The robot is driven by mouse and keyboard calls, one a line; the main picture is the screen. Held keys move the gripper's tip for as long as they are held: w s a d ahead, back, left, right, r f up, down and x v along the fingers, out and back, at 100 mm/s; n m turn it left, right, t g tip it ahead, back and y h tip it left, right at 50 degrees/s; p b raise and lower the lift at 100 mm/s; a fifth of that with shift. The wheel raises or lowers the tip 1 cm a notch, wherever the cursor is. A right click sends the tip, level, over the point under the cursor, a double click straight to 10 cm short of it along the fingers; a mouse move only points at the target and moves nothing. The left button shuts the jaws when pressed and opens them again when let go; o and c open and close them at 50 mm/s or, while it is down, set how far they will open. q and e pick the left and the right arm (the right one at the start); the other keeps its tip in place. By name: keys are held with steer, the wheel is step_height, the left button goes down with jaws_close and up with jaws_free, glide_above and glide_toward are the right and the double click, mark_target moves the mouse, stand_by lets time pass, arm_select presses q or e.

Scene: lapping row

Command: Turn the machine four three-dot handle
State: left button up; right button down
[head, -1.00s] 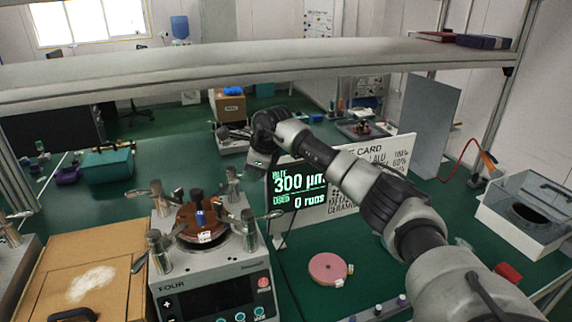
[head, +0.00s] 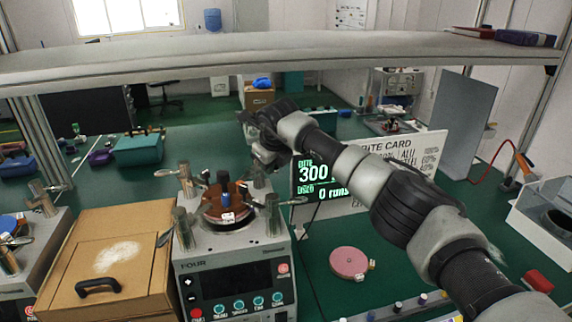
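Machine four (head: 236,268), a white unit with a dark front panel reading "FOUR", stands left of centre. A copper-brown round plate (head: 228,205) with a blue-topped piece sits on it. Metal posts with lever handles stand around the plate: front left (head: 184,228), front right (head: 273,213), back left (head: 186,180) and back right (head: 258,178). Dot marks are too small to read, so I cannot tell which handle has three dots. My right gripper (head: 256,132) hangs above and behind the back right post, apparently apart from it; its fingers are unclear. My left gripper is not in view.
A wooden box (head: 110,255) with a black handle adjoins the machine on the left. A display (head: 318,180) and a white card (head: 405,155) stand behind on the right. A pink disc (head: 348,262) lies on the green bench. A long shelf (head: 300,55) spans above.

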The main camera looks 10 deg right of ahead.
stand_by(0.4)
steer(key=c, duration=1.1)
jaws_free()
steer(key=shift+b+v, duration=1.55)
steer(key=shift+v, duration=3.9)
steer(key=shift+a+f, duration=0.1)
